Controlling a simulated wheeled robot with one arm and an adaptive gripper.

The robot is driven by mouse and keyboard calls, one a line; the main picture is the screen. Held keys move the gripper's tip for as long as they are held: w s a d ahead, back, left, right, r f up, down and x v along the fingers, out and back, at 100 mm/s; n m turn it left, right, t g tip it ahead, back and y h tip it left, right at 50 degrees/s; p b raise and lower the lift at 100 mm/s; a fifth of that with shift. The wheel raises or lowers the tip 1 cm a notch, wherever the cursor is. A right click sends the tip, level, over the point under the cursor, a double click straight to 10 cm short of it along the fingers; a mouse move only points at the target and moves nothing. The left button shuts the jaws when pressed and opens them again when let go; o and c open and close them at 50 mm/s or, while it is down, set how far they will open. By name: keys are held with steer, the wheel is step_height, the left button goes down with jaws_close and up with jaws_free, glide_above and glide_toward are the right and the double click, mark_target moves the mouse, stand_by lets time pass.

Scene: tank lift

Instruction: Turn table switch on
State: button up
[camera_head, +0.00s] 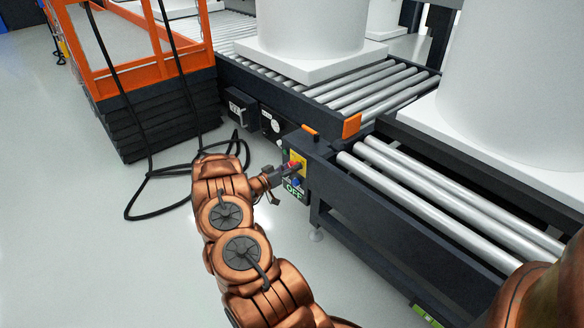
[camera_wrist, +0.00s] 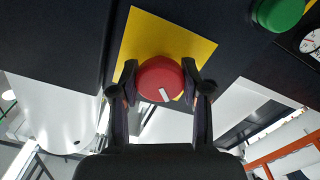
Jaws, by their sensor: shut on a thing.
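The table switch is a red rotary knob (camera_wrist: 160,78) with a white pointer mark, on a yellow plate (camera_wrist: 168,38). In the wrist view my gripper (camera_wrist: 160,84) has one finger on each side of the knob and is shut on it. The pointer mark points toward my palm, slightly right. In the head view my gripper (camera_head: 278,175) reaches the yellow plate (camera_head: 299,163) on the end of the roller table, and the red knob (camera_head: 292,165) is partly hidden.
A green button (camera_wrist: 279,12) and a round gauge (camera_wrist: 312,42) are near the knob. The roller table (camera_head: 440,205) carries white tanks (camera_head: 515,80). An orange-railed lift (camera_head: 150,75) stands left, with a black cable (camera_head: 150,175) on the floor. Open floor lies left.

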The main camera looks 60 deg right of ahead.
steer(key=shift+m, duration=0.4)
steer(key=m, duration=0.3)
steer(key=shift+r, duration=0.1)
steer(key=m+b, duration=0.1)
steer(key=m, duration=0.4)
steer(key=shift+b, duration=0.3)
steer(key=m+b, duration=0.2)
steer(key=m, duration=0.2)
steer(key=shift+s+f+m+b, duration=0.1)
steer(key=shift+f+m+b, duration=0.15)
steer(key=shift+m+b, duration=0.15)
steer(key=m+b, duration=0.3)
steer(key=m, duration=0.1)
steer(key=shift+r, duration=0.1)
steer(key=shift+s+m, duration=0.1)
steer(key=shift+m, duration=0.2)
steer(key=o, duration=1.2)
steer(key=shift+c, duration=0.2)
